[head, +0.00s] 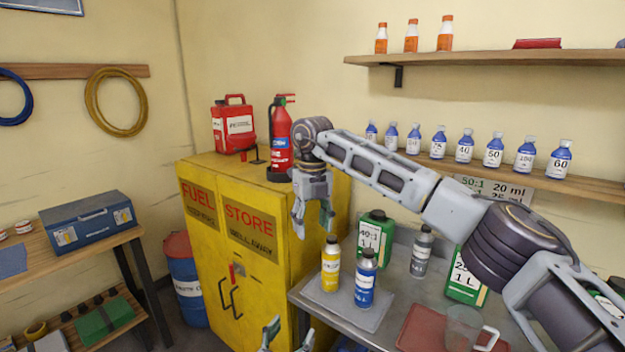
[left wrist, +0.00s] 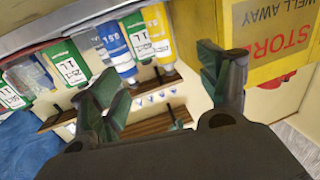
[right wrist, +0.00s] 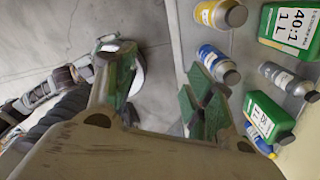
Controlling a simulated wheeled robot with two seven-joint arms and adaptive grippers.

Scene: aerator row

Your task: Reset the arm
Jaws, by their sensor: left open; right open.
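My right gripper (head: 313,215) hangs open and empty from the arm reaching across the right half of the head view. It is in front of the yellow fuel cabinet and above the yellow bottle. In the right wrist view its open fingers (right wrist: 163,82) show nothing between them, with bottles to their right.
The metal bench (head: 400,262) holds a yellow bottle (head: 331,265), a blue bottle (head: 366,279), a grey bottle (head: 421,252), green cans (head: 373,235), a red mat (head: 420,325) and a clear jug (head: 463,328). The yellow cabinet (head: 245,265) bears a fire extinguisher (head: 281,140) and red can (head: 233,128).

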